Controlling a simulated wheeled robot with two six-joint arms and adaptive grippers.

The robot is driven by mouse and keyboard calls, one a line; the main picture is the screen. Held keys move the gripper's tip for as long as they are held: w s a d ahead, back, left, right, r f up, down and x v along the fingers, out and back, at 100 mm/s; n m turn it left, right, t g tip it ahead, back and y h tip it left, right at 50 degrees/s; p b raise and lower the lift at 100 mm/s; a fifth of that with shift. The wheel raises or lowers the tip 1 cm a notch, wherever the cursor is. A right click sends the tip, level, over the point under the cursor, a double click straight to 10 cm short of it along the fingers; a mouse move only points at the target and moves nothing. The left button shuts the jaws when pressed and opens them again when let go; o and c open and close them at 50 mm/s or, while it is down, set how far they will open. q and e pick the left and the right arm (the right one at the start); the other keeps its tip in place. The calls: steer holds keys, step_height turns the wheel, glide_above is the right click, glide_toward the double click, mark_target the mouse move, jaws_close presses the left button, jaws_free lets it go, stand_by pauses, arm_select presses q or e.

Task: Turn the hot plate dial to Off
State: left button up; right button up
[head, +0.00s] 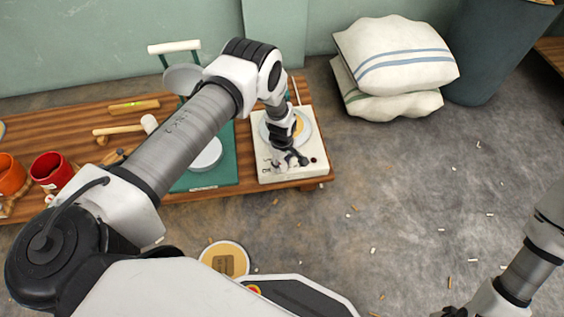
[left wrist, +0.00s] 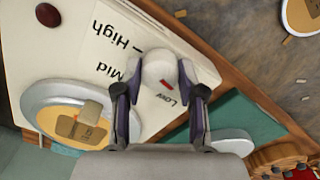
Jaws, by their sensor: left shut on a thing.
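The hot plate (head: 264,150) is a white box near the right end of the wooden table; its body also fills the left wrist view (left wrist: 48,62). Its dial (left wrist: 157,65) is a white knob with a red mark, which points toward the printed word Low. The words Mid and High show beside it; the word Off is not visible. My left gripper (head: 290,158) is over the front of the hot plate. In the left wrist view its two fingers (left wrist: 158,76) are shut on the dial, one on each side. Of my right arm only links show.
A tan disc (left wrist: 82,118) with a label rests on the hot plate's round plate (left wrist: 37,97). A green stand base (head: 222,178) is to its left. A mallet (head: 120,130) and red mug (head: 52,170) are farther left. Sacks (head: 395,65) lie behind on open floor.

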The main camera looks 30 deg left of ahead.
mark_target(282, 164)
arm_select(q)
steer(key=shift+n, duration=1.2)
steer(key=o, duration=1.1)
steer(key=shift+o, duration=0.2)
step_height(282, 164, up, 12)
